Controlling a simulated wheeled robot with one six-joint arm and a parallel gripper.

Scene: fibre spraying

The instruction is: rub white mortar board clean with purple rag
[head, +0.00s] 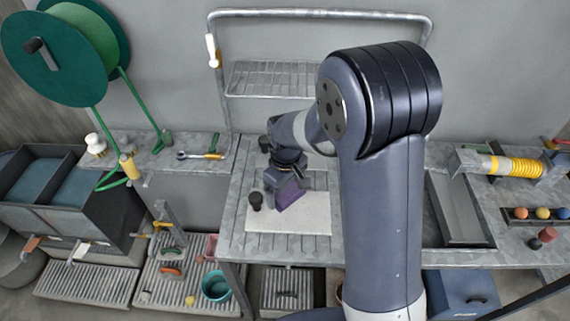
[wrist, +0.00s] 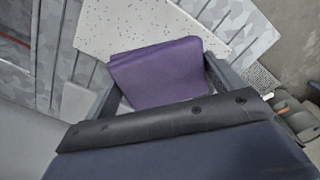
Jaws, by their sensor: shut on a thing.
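The white mortar board (head: 312,215) lies flat on the slatted grey table. In the wrist view the board (wrist: 115,30) is pale with small dark specks. The purple rag (head: 290,196) is at the board's upper left part. My gripper (head: 288,190) is over the board, shut on the rag, which shows as a folded purple pad (wrist: 160,72) between the two fingers in the wrist view. The rag looks to be at or just above the board; contact cannot be told. My arm hides part of the table to the right of the board.
A wire rack (head: 268,80) rises behind. A grey trough (head: 458,210) lies to the right. A green hose reel (head: 55,55) stands at far left.

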